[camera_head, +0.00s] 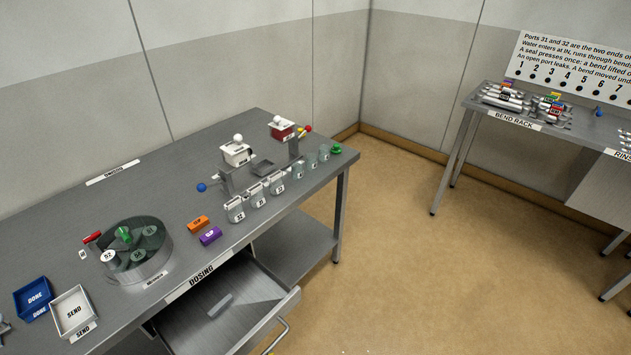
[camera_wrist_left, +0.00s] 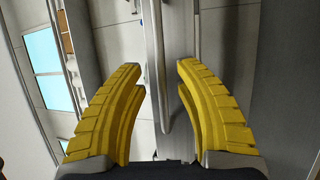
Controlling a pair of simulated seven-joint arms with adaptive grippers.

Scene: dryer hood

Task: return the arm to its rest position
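In the left wrist view my left gripper (camera_wrist_left: 161,72) is open, with its two yellow fingers spread apart. A metal bar (camera_wrist_left: 157,60), which looks like the drawer handle, runs between the fingers with gaps on both sides. In the head view the dosing table's drawer (camera_head: 190,325) stands pulled out, with a small grey block (camera_head: 220,305) inside. Its handle (camera_head: 272,338) is at the bottom edge, beside a small yellow bit that may be my left fingertip. Most of my left arm is out of the head view. My right gripper is in neither view.
The dosing table (camera_head: 140,200) carries a round glass-walled carousel (camera_head: 137,250), several jars, an orange block (camera_head: 198,223), a purple block (camera_head: 210,236), a blue tray (camera_head: 33,298) and a white tray (camera_head: 72,312). A bend rack table (camera_head: 470,103) stands at the right. Open floor lies between.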

